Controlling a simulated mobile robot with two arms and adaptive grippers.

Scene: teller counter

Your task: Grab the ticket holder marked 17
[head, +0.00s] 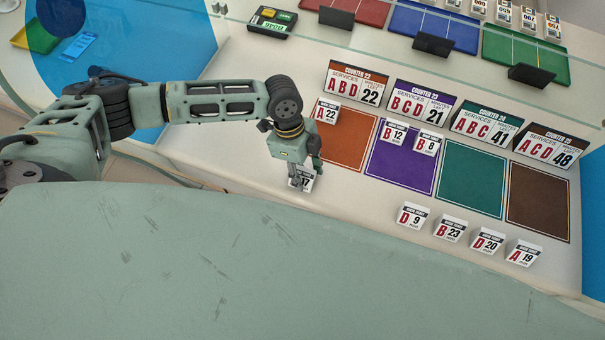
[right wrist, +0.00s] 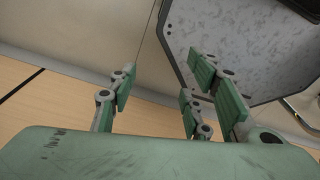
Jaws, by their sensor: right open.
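The ticket holder marked 17 (head: 307,183) stands near the counter's front edge in the head view. It is a small white tent-shaped sign, and its letter is hidden by my left gripper. My left gripper (head: 298,178) points down over it, with a finger across its face. I cannot tell whether the fingers are closed on it. My right gripper (right wrist: 165,88) shows in the right wrist view with its fingers spread apart and nothing between them.
Ticket holders D 9 (head: 411,215), B 23 (head: 450,229), D 20 (head: 487,241) and A 19 (head: 522,252) stand in a row to the right. Others stand by the orange mat (head: 345,140) and purple mat (head: 401,165). Counter signs stand behind the mats.

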